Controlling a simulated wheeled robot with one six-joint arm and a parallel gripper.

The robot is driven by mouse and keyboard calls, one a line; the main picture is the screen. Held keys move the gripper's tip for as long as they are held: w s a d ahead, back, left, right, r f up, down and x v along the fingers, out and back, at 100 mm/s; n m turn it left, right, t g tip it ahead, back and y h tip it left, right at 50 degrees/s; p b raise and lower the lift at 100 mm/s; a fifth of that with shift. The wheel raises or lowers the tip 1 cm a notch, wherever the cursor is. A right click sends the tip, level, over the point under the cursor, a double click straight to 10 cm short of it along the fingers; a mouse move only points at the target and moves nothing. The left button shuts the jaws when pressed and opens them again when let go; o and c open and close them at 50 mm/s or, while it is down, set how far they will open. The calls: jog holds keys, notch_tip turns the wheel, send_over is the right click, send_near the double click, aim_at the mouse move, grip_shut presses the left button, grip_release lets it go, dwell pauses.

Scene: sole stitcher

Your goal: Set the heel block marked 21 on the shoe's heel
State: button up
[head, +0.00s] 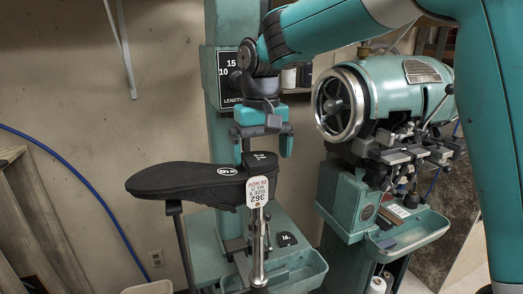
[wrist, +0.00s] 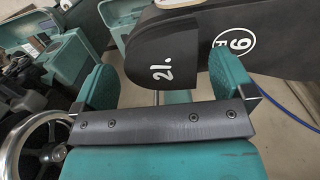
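The black shoe (head: 185,180) lies sole up on its stand, toe to the left. It also shows in the wrist view (wrist: 285,50), with a round white mark. The dark heel block marked 21 (head: 263,159) sits on the shoe's heel end at the right. In the wrist view the block (wrist: 160,48) shows its white 21 beyond and between my fingers. My gripper (head: 263,149) is just above the block, fingers spread to either side of it. It is open, with visible gaps at the block's sides in the wrist view.
A paper tag (head: 258,192) hangs below the heel. A dark block marked 16 (head: 286,239) lies by the lower green tray (head: 305,272). The green stitching machine (head: 400,85) with its handwheel (head: 338,102) stands close on the right. Free room lies left of the shoe.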

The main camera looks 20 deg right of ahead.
notch_tip(320, 180, up, 17)
jog(key=p, duration=0.7)
jog(key=s+a+f+n+y+b, duration=0.2)
jog(key=s+f+b, duration=0.3)
jog(key=s+f, duration=0.7)
jog(key=s+a+f+n+y+b, duration=0.2)
jog(key=s+f+n+b, duration=0.3)
jog(key=s+f, duration=0.7)
jog(key=shift+s+a+f+b, duration=0.25)
jog(key=shift+s+f+b, duration=0.1)
jog(key=shift+f+b, duration=0.1)
jog(key=shift+c, duration=0.5)
